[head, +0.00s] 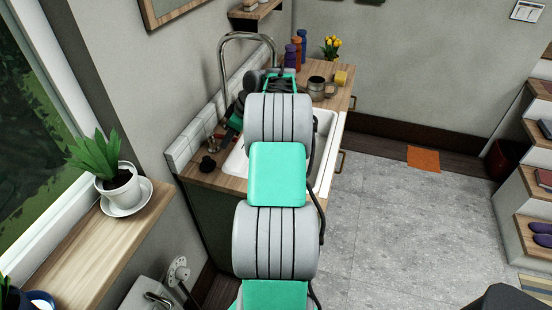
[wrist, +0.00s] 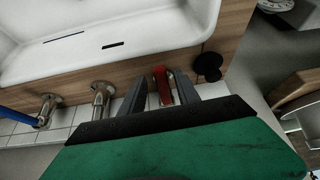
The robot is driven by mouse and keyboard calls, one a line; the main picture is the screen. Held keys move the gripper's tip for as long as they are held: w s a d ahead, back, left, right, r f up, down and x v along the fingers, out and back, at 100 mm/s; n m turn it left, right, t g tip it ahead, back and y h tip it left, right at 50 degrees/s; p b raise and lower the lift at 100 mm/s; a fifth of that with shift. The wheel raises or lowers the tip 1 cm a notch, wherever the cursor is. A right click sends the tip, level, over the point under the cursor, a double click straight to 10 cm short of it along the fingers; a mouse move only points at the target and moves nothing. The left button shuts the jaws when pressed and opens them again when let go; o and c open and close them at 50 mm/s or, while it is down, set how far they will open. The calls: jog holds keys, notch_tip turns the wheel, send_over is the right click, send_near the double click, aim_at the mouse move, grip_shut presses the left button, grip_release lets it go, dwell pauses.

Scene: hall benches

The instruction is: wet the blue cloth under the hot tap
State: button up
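In the wrist view my gripper (wrist: 160,76) points down at the back edge of the sink, with its two dark fingers apart. A red tap lever (wrist: 162,88) stands between the fingers, with what looks like a gap on each side. To the left are chrome tap fittings (wrist: 101,99) and a blue lever (wrist: 14,115). The white sink (wrist: 110,60) shows no cloth in its visible part. In the head view my arm covers much of the sink (head: 326,125), beside the arched chrome spout (head: 247,38). I see no blue cloth in either view.
A metal mug (head: 317,88), yellow sponge (head: 341,78), bottles (head: 297,50) and yellow flowers (head: 332,46) stand at the counter's far end. A black plug (wrist: 207,64) lies right of the red lever. A potted plant (head: 118,187) stands on the sill. The floor right is mostly clear.

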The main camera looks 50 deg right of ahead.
jog(key=shift+s+a+f+m+h+b, duration=0.15)
jog(key=shift+a+m+h+b, duration=0.2)
jog(key=shift+m+b, duration=0.2)
notch_tip(320, 180, up, 7)
jog(key=p, duration=0.5)
jog(key=shift+r+p, duration=0.2)
jog(key=shift+p, duration=0.2)
jog(key=shift+f, duration=0.1)
